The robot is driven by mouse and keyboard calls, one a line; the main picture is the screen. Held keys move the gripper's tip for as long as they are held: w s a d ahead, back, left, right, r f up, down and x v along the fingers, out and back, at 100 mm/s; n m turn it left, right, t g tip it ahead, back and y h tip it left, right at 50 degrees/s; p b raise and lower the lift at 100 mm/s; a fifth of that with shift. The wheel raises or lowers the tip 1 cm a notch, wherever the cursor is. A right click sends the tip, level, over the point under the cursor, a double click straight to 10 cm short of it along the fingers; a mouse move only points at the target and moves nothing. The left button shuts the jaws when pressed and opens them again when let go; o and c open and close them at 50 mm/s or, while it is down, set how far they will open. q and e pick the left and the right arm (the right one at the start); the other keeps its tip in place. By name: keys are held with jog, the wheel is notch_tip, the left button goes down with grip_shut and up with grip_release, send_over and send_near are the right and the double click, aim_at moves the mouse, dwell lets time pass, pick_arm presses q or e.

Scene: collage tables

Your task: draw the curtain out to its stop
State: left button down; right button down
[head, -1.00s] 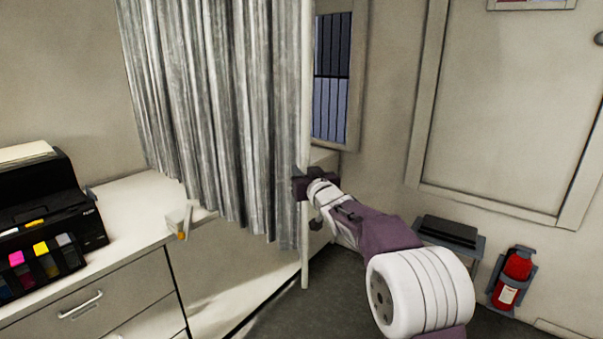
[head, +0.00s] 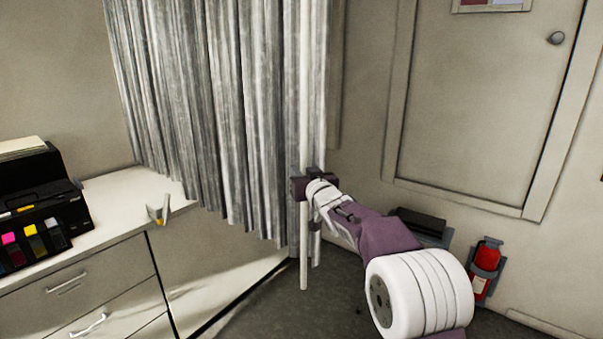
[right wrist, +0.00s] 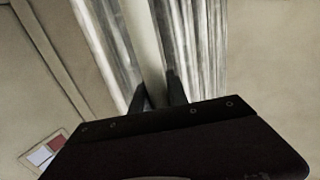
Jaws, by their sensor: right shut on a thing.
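The grey pleated curtain (head: 205,110) hangs from above the top of the head view, over the end of the white counter. A pale upright rod (head: 304,250) runs along its right edge. My right gripper (head: 304,187) is shut on this rod in the head view. In the right wrist view, the rod (right wrist: 143,45) stands between the two dark fingers (right wrist: 158,100), with curtain folds (right wrist: 205,45) on both sides. The curtain's top and rail are out of view. My left gripper is not in view.
A black printer (head: 35,205) with coloured cartridges and a small holder (head: 158,210) stand on the counter (head: 120,190) at left. A panelled door (head: 480,100), a dark box (head: 420,225) and a red fire extinguisher (head: 485,268) are at right. Grey floor lies below.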

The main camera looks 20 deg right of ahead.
jog(key=c, duration=1.3)
grip_release()
jog(key=shift+c, duration=0.2)
jog(key=shift+o, duration=0.2)
jog(key=shift+s+d+r, duration=0.1)
jog(key=shift+s+d, duration=0.1)
jog(key=shift+s, duration=0.1)
jog(key=shift+s+b, duration=0.25)
jog(key=shift+b, duration=0.1)
jog(key=s+b, duration=0.2)
jog(key=s, duration=0.6)
jog(key=shift+s+d+b, duration=0.25)
jog(key=shift+d+b, duration=0.05)
jog(key=shift+d, duration=0.05)
